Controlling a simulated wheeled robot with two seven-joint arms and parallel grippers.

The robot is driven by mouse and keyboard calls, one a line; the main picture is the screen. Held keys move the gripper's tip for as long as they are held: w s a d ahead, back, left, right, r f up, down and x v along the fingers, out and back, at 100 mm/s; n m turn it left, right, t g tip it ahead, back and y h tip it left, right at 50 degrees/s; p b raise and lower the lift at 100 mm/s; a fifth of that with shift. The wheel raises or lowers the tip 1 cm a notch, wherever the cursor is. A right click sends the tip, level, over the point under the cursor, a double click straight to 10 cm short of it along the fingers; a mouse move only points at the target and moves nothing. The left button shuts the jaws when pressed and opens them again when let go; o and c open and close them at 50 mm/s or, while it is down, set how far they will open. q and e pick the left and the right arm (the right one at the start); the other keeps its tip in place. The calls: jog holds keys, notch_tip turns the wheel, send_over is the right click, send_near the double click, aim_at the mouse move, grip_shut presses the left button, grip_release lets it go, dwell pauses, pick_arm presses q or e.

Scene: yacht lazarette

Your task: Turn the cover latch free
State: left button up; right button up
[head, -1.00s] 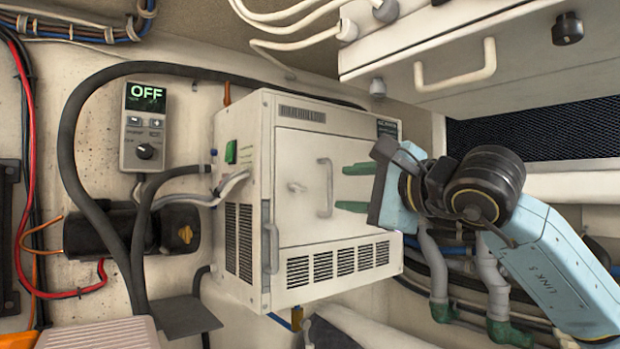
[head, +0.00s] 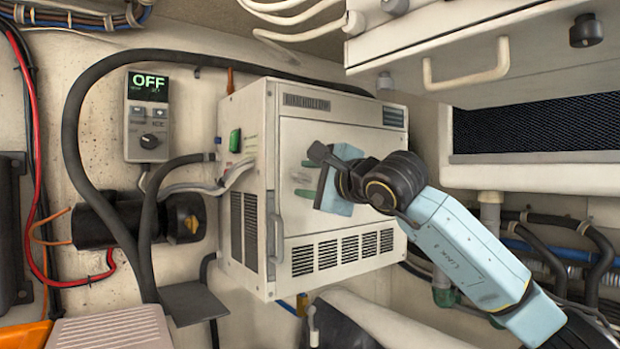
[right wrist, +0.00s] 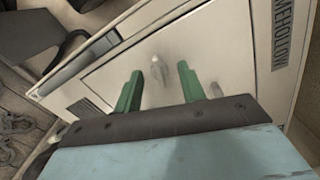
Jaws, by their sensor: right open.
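The pale box (head: 250,93) on the wall has a closed front cover (head: 300,219). The cover latch (right wrist: 158,70), a small pale knob, is on this cover. My right gripper (head: 302,178) is in front of the cover, its two green fingers open and pointing at the latch. In the right wrist view, the latch shows between the open fingertips (right wrist: 160,69), not gripped; I cannot tell how far the tips are from the cover. My left gripper is out of view.
A control panel (head: 148,117) reading OFF hangs left of the box, near thick black hoses (head: 72,130). A long vertical handle (head: 275,235) runs along the box's front left edge. An overhead locker with a handle (head: 467,72) and pipes lie to the right.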

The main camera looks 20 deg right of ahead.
jog(key=shift+c, duration=0.2)
grip_shut()
jog(key=shift+n+b, duration=0.3)
jog(key=shift+n, duration=1.4)
jog(key=shift+o, duration=0.2)
grip_release()
jog(key=shift+s, duration=0.1)
